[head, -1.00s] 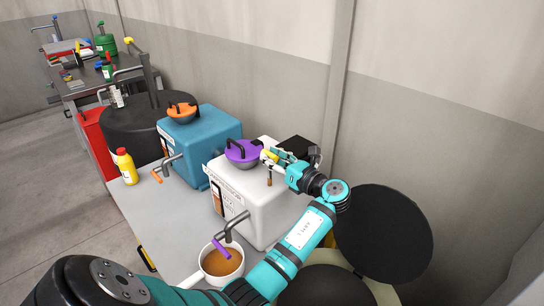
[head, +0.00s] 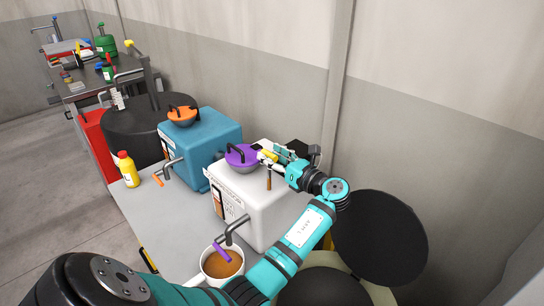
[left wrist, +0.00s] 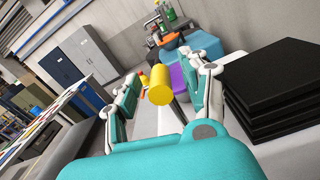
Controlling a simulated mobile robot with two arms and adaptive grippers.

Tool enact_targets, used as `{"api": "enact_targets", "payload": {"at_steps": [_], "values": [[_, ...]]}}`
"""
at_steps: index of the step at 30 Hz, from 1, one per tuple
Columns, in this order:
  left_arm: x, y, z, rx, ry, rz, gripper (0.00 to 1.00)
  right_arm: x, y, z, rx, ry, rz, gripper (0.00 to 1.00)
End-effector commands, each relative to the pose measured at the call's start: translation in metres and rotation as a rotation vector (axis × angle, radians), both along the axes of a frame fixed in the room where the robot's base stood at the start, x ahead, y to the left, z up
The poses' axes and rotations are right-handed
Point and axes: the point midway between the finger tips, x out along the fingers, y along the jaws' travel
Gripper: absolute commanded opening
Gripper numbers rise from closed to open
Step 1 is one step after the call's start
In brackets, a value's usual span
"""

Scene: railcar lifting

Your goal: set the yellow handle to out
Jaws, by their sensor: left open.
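The yellow handle (head: 267,156) is a short cylinder above the white tank (head: 262,200), close to the purple lid (head: 242,154). In the left wrist view the yellow handle (left wrist: 160,85) shows end-on between my spread fingers. My left gripper (head: 278,155) reaches over the white tank from the right, at the handle. In the wrist view its two fingers (left wrist: 167,84) stand apart on either side of the handle, with gaps showing. The fingers partly hide the handle's mount in the head view. My right gripper is not in view.
A blue tank (head: 205,145) and a yellow bottle (head: 127,168) are to the left. A black stack (left wrist: 280,90) is close on the right in the wrist view.

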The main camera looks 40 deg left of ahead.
Motion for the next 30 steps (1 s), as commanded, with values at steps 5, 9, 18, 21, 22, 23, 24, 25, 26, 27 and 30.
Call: {"api": "enact_targets", "payload": {"at_steps": [5, 9, 18, 21, 22, 23, 24, 25, 26, 27, 30], "values": [[-0.001, -0.015, -0.002, -0.003, 0.001, -0.001, 0.46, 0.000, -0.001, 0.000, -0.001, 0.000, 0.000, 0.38], [-0.003, -0.042, -0.001, -0.003, 0.001, -0.002, 0.46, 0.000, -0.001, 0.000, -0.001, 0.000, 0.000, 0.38], [-0.008, -0.101, -0.001, -0.001, 0.001, -0.003, 0.46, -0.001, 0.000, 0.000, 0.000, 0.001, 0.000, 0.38], [-0.009, -0.113, -0.001, 0.001, 0.001, -0.002, 0.46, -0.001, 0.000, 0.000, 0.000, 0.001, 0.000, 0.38], [-0.009, -0.115, 0.000, 0.002, 0.001, -0.002, 0.46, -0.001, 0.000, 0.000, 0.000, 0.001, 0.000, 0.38], [-0.009, -0.117, 0.000, 0.002, 0.001, -0.002, 0.46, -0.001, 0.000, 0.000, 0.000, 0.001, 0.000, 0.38], [-0.009, -0.119, 0.000, 0.002, 0.000, -0.001, 0.46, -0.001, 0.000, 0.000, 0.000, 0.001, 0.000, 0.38], [-0.009, -0.120, 0.000, 0.001, 0.000, -0.001, 0.46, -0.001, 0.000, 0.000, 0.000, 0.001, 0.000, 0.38], [-0.009, -0.120, 0.000, 0.001, 0.000, -0.001, 0.46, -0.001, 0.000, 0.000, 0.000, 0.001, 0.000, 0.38], [-0.009, -0.121, 0.000, 0.001, 0.000, -0.001, 0.46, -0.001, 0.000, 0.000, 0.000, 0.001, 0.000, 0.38], [-0.009, -0.121, 0.000, 0.001, 0.000, -0.001, 0.46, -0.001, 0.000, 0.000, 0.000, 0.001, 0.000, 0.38]]}}
